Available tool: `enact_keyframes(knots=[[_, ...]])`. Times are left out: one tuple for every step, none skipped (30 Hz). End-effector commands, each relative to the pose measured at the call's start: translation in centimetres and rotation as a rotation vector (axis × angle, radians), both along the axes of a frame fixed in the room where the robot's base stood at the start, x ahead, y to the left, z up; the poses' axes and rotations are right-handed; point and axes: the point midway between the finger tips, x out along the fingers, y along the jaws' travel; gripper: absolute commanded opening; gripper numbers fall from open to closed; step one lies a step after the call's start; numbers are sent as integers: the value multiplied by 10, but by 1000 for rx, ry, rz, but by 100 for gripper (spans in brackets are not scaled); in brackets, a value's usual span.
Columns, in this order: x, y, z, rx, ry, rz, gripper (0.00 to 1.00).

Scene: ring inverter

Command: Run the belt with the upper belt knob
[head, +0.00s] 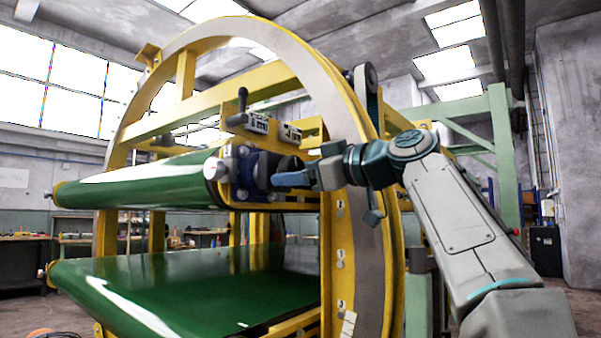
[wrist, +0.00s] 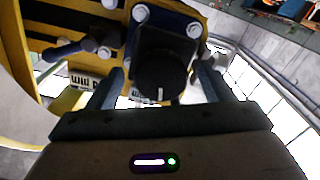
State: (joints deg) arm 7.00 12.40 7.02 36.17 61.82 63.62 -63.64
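The upper belt knob is a dark round knob (wrist: 161,76) with a white mark pointing down in the wrist view. It sits on a dark bolted housing, seen as a blue block (head: 246,174) at the near end of the upper green belt (head: 140,187) in the head view. My gripper (wrist: 162,72) is open, with one finger on each side of the knob in the wrist view and gaps between. In the head view my gripper (head: 280,178) points left at the knob and partly hides it. Whether the fingertips reach around the knob is unclear.
A lever with a black handle (head: 242,103) and small labelled panels (head: 257,123) sit on the yellow bar above. A large ring frame (head: 343,110) stands close behind my gripper. The lower green belt (head: 190,290) lies below, with open space between the belts.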

Motion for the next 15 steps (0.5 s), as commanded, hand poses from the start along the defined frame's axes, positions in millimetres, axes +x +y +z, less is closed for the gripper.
enact_keyframes(knots=[[0, 0, 0, 1, -1, 0, 74], [0, 0, 0, 1, -1, 0, 74], [0, 0, 0, 1, -1, 0, 74], [-1, 0, 0, 1, -1, 0, 74], [-1, -1, 0, 1, -1, -1, 74], [-2, -3, 0, 1, -2, -1, 74], [-4, -5, 0, 1, -2, -1, 74], [-5, -7, 0, 1, -2, -2, 74], [-8, -10, 0, 1, -2, -4, 74], [-10, -14, 0, 1, -2, -5, 74], [-13, -18, -1, 1, -1, -4, 74], [-17, -23, -1, 0, -2, -6, 74], [-21, -28, -1, 1, -2, -7, 74], [-24, -32, -1, 0, -2, -6, 74], [-29, -39, -1, 1, -2, -7, 74]])
